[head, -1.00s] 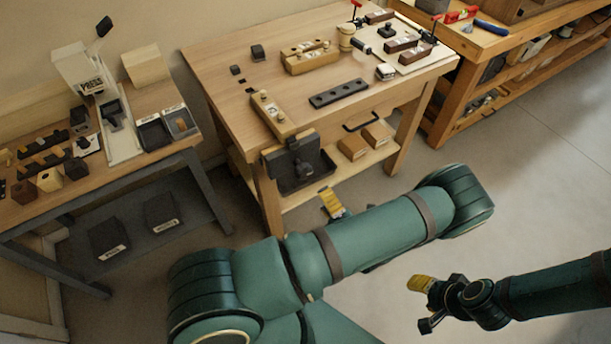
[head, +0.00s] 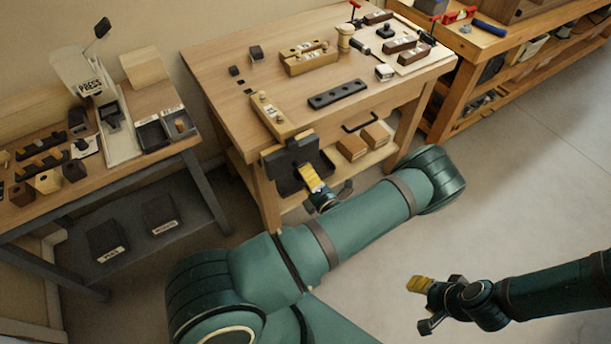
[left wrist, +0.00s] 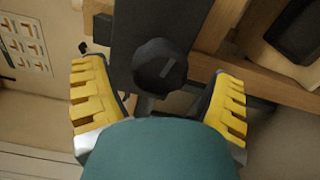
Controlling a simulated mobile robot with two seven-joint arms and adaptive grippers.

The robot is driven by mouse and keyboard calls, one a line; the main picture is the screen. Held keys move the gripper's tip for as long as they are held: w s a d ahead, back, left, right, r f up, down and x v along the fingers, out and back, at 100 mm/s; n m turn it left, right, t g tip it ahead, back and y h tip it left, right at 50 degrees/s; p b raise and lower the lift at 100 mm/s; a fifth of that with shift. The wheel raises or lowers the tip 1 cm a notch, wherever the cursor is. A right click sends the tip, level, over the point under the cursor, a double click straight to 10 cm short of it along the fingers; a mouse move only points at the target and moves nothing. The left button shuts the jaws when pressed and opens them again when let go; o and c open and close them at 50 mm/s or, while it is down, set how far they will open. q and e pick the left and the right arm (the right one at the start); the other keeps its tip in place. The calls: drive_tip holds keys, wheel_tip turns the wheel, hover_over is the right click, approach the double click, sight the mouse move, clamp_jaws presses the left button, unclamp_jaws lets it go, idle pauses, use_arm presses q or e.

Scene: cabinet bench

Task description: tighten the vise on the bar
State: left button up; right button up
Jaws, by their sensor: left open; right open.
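The dark vise (head: 290,160) is fixed to the front left of the wooden workbench; its jaw and round screw knob (left wrist: 160,66) fill the upper middle of the left wrist view. My left gripper (head: 322,184) is open just in front of the vise. In the left wrist view its yellow-padded fingers (left wrist: 160,105) stand on either side of the knob, with gaps visible. I cannot make out a bar between the vise jaws; a black bar with holes (head: 337,94) lies on the benchtop. My right gripper (head: 428,303) is open and empty over the floor at lower right.
The workbench (head: 222,62) carries wooden blocks (head: 309,58) and small tools. A shelf below holds boxes (head: 352,146). A side table (head: 150,170) with trays stands at left, another bench (head: 480,42) at back right. The floor (head: 520,180) at right is clear.

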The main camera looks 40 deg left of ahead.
use_arm(q)
drive_tip(key=c, duration=1.1)
drive_tip(key=shift+m, duration=1.7)
drive_tip(key=shift+a+m, duration=0.1)
drive_tip(key=shift+m, duration=1.5)
